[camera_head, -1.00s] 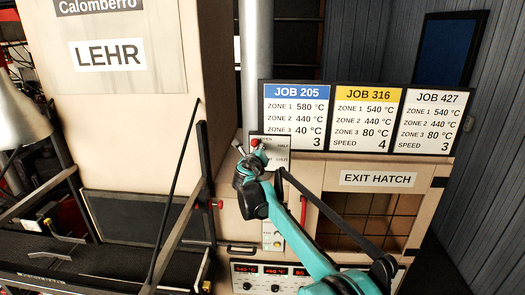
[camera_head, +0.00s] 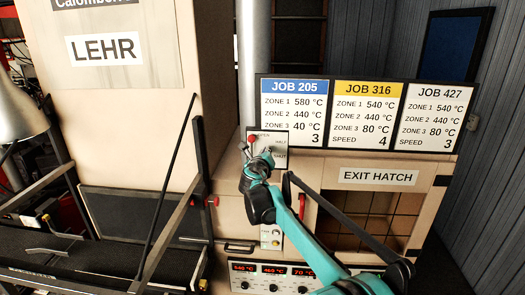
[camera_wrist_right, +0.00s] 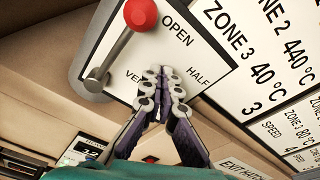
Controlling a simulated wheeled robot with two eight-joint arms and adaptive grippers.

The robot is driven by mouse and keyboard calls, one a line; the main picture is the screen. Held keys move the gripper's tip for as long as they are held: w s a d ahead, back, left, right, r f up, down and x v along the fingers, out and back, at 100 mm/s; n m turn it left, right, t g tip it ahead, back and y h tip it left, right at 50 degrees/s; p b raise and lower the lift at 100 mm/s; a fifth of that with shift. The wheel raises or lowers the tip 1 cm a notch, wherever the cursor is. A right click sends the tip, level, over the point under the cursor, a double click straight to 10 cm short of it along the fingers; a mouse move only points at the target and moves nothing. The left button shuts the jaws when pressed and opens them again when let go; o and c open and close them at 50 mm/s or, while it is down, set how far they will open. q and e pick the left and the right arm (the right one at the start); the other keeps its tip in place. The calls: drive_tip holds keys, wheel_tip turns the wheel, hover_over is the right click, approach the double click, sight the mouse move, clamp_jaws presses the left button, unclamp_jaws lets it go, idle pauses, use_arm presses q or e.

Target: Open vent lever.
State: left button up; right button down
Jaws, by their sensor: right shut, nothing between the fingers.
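The red knob (camera_head: 252,138) also shows in the head view. My right gripper (camera_wrist_right: 165,76) is shut and empty in front of the panel, to the right of the rod and apart from it in the wrist picture. It also shows in the head view (camera_head: 264,156). My left gripper is out of view.
Job boards (camera_head: 365,114) stand right of the panel, above the exit hatch (camera_head: 370,205). A control strip with red readouts (camera_head: 272,270) is below. A metal pipe (camera_head: 254,60) rises behind the panel. A thin black bar (camera_head: 172,190) stands to the left.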

drive_tip(key=s+a+r+b, duration=0.1)
drive_tip(key=s+a, duration=0.1)
drive_tip(key=s, duration=0.7)
drive_tip(key=s+d+f+m+g+h+b, duration=0.1)
drive_tip(key=s+d+f+m+g+b, duration=0.2)
drive_tip(key=s+d+f+m+b, duration=0.5)
drive_tip(key=s+d+f+m+g+h+b, duration=0.15)
drive_tip(key=s+d+f+m+b, duration=0.25)
drive_tip(key=s+d+f+m, duration=0.8)
use_arm(q)
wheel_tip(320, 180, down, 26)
drive_tip(key=b, duration=1.2)
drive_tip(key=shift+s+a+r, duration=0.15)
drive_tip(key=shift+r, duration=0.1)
use_arm(e)
drive_tip(key=s+d+f+m+g+y, duration=0.2)
drive_tip(key=s+d+f+m, duration=0.1)
drive_tip(key=s+f+m, duration=0.7)
drive_tip(key=s+d+f+m+g+y, duration=0.1)
drive_tip(key=s+d+f+m+g, duration=0.2)
drive_tip(key=s+f+m, duration=0.7)
wheel_tip(320, 180, down, 7)
drive_tip(key=shift+s+d+f+m+y, duration=0.15)
drive_tip(key=shift+s+d+m+y, duration=0.2)
drive_tip(key=shift+s, duration=0.45)
